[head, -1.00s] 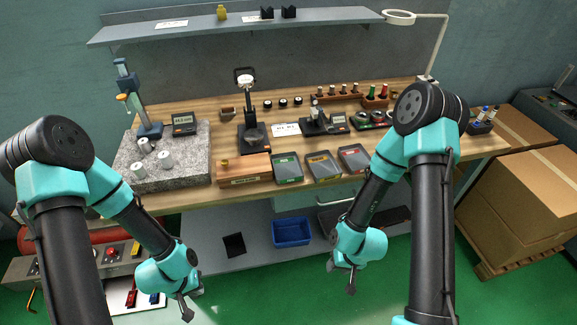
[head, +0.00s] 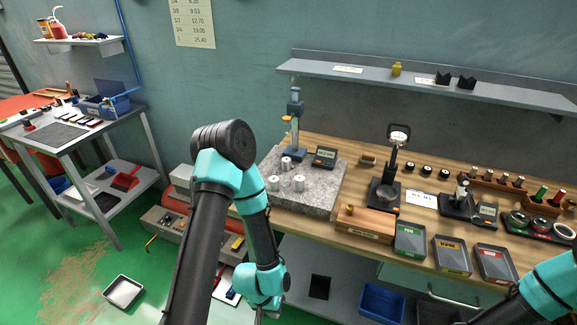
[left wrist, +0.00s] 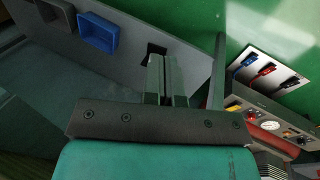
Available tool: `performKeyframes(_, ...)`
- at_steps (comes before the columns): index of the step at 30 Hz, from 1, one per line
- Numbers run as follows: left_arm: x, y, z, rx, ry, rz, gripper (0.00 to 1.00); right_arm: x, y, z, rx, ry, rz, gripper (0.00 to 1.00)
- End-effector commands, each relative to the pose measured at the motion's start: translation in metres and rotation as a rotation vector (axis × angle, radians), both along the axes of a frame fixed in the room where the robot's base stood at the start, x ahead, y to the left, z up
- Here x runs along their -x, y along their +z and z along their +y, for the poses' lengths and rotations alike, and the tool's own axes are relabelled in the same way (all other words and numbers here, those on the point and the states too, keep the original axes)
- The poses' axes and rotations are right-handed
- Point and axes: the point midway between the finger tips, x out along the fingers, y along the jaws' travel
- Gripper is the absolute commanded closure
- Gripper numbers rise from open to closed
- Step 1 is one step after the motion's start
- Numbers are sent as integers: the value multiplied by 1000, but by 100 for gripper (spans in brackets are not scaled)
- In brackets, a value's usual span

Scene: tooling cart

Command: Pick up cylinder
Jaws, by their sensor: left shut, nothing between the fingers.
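Three silver cylinders stand on the speckled granite plate (head: 325,190) on the workbench in the head view: one at the back (head: 286,163), one at front left (head: 273,184) and one at front right (head: 299,183). My left gripper (left wrist: 164,62) is shut and empty in the left wrist view, its two fingers together. In the head view it hangs low in front of the bench, below the plate, largely hidden at the bottom edge. No cylinder shows in the left wrist view. My right gripper is out of view; only part of its arm shows at the lower right.
A height gauge (head: 296,125) and a small digital display (head: 325,157) stand at the plate's back. A wooden block (head: 364,222) and several trays lie to the right. A blue bin (head: 382,303) sits on the lower shelf. A second cart (head: 75,130) stands far left.

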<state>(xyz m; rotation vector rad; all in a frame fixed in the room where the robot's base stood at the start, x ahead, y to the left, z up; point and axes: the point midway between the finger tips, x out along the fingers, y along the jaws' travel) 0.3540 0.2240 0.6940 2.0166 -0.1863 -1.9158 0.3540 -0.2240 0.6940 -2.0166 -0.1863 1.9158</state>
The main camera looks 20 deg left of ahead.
Motion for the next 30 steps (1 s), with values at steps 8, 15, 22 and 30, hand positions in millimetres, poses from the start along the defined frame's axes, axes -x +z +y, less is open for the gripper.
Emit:
performKeyframes(8, 0, 0, 0, 0, 0, 0, 100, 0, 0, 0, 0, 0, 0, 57)
performKeyframes(15, 0, 0, 0, 0, 0, 0, 90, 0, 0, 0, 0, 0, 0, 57)
performKeyframes(22, 0, 0, 0, 0, 0, 0, 68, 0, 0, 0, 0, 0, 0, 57)
performKeyframes(30, 0, 0, 0, 0, 0, 0, 43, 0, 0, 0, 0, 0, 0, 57)
